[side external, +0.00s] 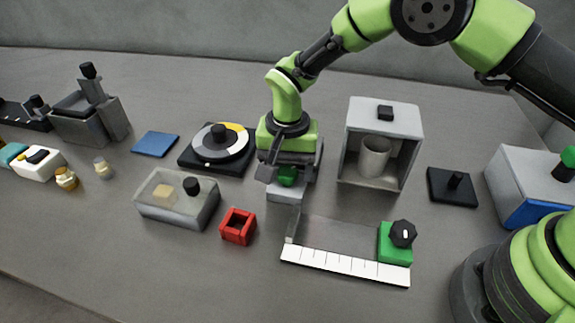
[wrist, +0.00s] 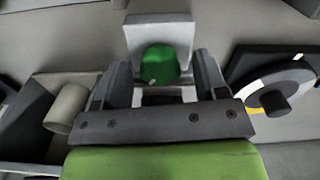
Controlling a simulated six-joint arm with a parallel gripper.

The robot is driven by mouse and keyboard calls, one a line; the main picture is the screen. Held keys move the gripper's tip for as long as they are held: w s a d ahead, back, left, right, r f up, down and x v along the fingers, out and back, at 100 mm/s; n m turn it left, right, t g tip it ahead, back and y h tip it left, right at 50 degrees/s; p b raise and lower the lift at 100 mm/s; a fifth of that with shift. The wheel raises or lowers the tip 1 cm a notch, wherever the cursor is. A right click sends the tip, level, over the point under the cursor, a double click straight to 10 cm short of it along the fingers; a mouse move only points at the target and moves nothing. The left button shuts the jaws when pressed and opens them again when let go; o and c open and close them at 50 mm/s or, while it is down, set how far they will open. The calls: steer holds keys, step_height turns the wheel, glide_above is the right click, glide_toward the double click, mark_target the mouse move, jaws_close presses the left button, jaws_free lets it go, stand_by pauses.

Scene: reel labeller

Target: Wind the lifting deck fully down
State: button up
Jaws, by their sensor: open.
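A green knob (side external: 287,175) with a small pale mark sits on a grey block (side external: 284,193) in the middle of the table; this may be the lifting deck, but its height is hard to tell. My gripper (side external: 289,178) points down over it. In the wrist view, the green knob (wrist: 160,66) shows between the two open fingers of my gripper (wrist: 157,72), with a gap visible on each side. The grey block (wrist: 158,28) rises beyond it. Part of the knob and the mechanism below are hidden by the gripper.
A grey open-fronted cabinet (side external: 412,115) with a cup (side external: 375,157) stands close right. A black dial base (side external: 200,165) is close left. In front are a red square holder (side external: 238,227), a clear-topped box (side external: 160,212) and a white scale (side external: 343,268) with a green block (side external: 394,249).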

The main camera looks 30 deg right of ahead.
steer(key=c, duration=0.9)
steer(key=shift+n, duration=0.4)
steer(key=n, duration=0.2)
steer(key=shift+n, duration=2.3)
steer(key=o, duration=0.9)
